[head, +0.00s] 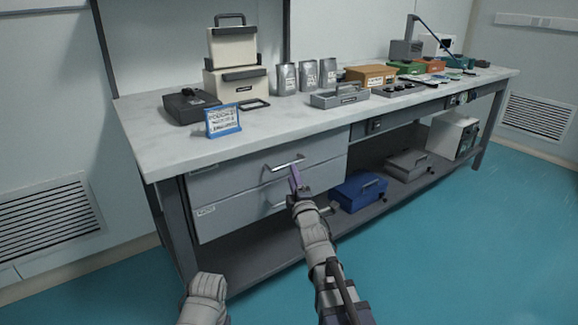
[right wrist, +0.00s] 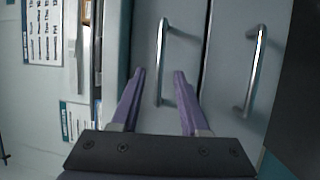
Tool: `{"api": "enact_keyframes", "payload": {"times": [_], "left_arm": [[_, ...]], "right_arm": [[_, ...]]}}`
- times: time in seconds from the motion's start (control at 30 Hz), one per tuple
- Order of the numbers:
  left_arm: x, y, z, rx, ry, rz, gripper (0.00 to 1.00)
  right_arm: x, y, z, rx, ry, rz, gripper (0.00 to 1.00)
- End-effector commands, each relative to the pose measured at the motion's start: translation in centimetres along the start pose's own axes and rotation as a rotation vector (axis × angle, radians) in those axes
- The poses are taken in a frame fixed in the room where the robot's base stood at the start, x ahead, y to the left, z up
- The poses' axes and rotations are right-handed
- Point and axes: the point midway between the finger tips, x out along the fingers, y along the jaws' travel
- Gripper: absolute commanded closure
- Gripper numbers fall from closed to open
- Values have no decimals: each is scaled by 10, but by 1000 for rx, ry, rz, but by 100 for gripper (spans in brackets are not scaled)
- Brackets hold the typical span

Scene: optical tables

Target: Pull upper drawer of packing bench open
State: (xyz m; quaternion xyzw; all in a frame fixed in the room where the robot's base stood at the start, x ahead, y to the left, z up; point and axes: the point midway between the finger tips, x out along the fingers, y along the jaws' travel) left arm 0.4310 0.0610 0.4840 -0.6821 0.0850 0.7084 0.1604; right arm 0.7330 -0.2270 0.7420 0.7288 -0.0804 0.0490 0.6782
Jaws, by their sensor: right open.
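The packing bench (head: 270,133) has two grey drawers under its left end. The upper drawer (head: 232,178) looks shut, with a silver bar handle (head: 284,163). In the right wrist view, which is turned sideways, this handle (right wrist: 162,65) lies between the purple fingers of my open right gripper (right wrist: 158,78). The gripper also shows in the head view (head: 294,180), at the handle's front; contact cannot be told. The lower drawer (head: 232,214) looks shut; its handle (right wrist: 251,72) shows at right in the wrist view. My left gripper is out of view.
A blue-framed sign (head: 223,121), a black case (head: 190,105), cream cases (head: 236,85) and a grey tray (head: 339,97) stand on the top. A blue box (head: 359,191) and a grey box (head: 408,165) sit on the lower shelf. The blue floor in front is clear.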

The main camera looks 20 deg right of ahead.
Motion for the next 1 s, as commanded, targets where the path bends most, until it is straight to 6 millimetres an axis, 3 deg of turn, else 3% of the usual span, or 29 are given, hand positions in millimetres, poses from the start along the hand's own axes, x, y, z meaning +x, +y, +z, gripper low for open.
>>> {"api": "enact_keyframes", "payload": {"times": [0.33, 0.7, 1.0], "left_arm": [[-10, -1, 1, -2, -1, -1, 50], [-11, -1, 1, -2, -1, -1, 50], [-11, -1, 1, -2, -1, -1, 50]], "right_arm": [[55, 0, 0, 0, 0, -1, 55], [62, 0, 0, 1, 0, -1, 56], [62, 0, 0, 1, 0, -1, 90]]}}
